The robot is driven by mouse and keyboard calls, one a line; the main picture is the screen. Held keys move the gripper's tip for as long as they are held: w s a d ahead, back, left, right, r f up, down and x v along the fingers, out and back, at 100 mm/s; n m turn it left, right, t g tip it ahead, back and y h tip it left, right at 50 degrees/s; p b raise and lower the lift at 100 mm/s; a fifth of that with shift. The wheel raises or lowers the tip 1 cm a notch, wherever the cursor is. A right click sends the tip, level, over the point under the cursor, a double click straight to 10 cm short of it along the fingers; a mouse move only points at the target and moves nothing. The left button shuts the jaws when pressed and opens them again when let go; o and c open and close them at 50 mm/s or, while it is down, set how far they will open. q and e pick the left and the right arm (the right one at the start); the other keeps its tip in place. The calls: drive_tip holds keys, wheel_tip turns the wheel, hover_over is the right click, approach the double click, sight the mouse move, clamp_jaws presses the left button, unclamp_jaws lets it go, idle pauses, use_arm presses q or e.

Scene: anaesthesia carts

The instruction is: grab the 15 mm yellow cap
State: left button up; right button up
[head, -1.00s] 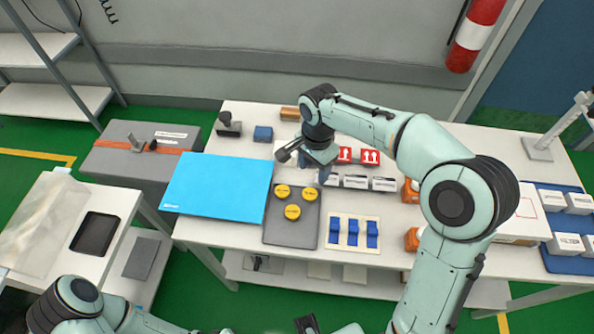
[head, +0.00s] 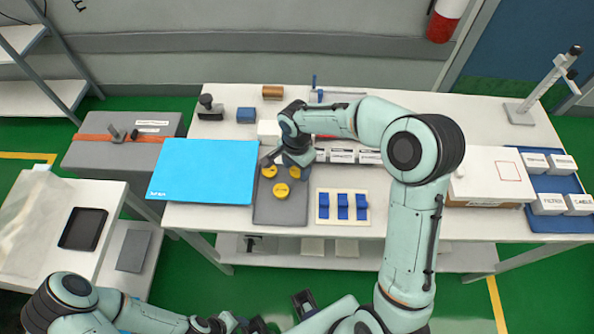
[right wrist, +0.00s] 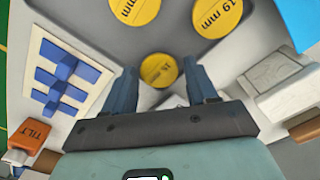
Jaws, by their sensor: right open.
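Three round yellow caps lie on a grey mat (head: 281,216). One cap (right wrist: 158,70), whose label seems to read 15, sits between and just beyond the fingers of my right gripper (right wrist: 162,78) in the right wrist view. That gripper is open and empty; it also shows in the head view (head: 285,160), at the far edge of the mat. A cap marked 19 mm (right wrist: 217,14) and another cap (right wrist: 135,8), its number cut off, lie farther from the fingers. My left arm shows at the bottom left of the head view; its fingers cannot be made out clearly.
A blue sheet (head: 203,170) lies left of the mat, and a tray with blue blocks (head: 342,217) right of it. White boxes (head: 342,156) stand close behind. An orange TILT item (right wrist: 36,135) is at left in the wrist view.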

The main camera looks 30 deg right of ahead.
drive_tip(key=shift+f, duration=0.5)
drive_tip(key=c, duration=0.8)
